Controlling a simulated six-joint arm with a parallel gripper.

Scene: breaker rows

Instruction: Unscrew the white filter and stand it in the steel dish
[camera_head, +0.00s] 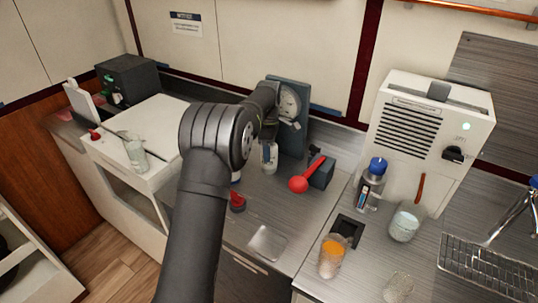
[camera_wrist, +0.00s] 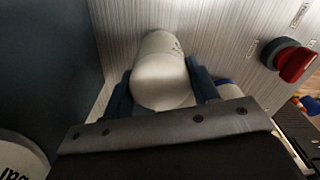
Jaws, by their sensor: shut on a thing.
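The white filter (camera_wrist: 163,72) is a rounded white cylinder with small dark print near its far end. In the wrist view it sits between the two blue fingers of my gripper (camera_wrist: 160,90), which is shut on it. In the head view the filter (camera_head: 272,158) shows in part below my wrist, beside the dark gauge panel; my gripper (camera_head: 268,145) is largely hidden by the arm. I cannot tell whether the filter's thread is still engaged. A shallow, square steel dish (camera_head: 267,243) lies on the counter nearer the front edge and looks empty.
The gauge (camera_head: 289,102) is close beside my wrist. To the right are a blue-capped bottle (camera_head: 371,182), an orange-filled jar (camera_head: 331,256) and a dark square recess (camera_head: 347,230). Counter around the dish is clear.

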